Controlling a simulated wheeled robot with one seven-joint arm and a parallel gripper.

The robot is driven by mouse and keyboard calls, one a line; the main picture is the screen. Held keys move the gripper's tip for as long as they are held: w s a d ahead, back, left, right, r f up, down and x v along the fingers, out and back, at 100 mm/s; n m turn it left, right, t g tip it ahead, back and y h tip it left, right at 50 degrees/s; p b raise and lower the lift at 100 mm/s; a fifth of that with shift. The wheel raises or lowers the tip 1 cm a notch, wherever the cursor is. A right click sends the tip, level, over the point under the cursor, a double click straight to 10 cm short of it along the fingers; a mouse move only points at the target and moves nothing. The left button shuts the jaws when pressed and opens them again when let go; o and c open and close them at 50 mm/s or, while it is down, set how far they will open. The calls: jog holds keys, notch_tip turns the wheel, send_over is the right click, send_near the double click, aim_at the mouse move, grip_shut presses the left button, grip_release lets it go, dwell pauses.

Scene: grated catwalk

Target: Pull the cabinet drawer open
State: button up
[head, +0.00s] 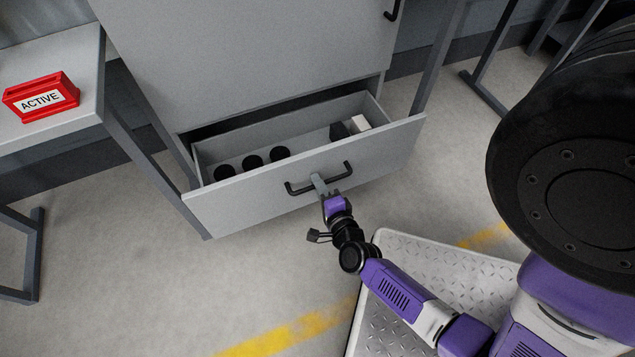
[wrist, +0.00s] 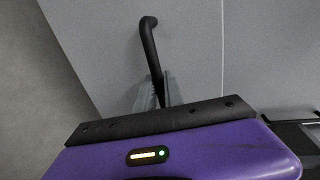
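The grey cabinet drawer (head: 235,196) stands pulled out of the lower part of the cabinet (head: 230,60) in the head view, with its inside showing. Its black bar handle (head: 341,174) is on the drawer front and also shows in the wrist view (wrist: 149,40). My gripper (head: 319,183) is at the middle of the handle, its grey fingers on either side of the bar and close together. In the wrist view the fingers (wrist: 160,92) appear shut on the bar; my purple gripper body hides the rest of the handle.
Several black round items (head: 252,162) and a white box (head: 356,124) beside a dark one lie in the drawer. A table (head: 75,122) at left carries a red "ACTIVE" sign (head: 41,97). Bare floor (head: 240,270) with yellow stripes lies in front of the drawer.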

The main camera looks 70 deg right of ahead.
jog(key=o, duration=0.4)
jog(key=shift+o, duration=0.2)
jog(key=p+v, duration=0.2)
jog(key=v, duration=0.5)
jog(key=shift+s+a, duration=0.25)
jog(key=shift+s, duration=0.05)
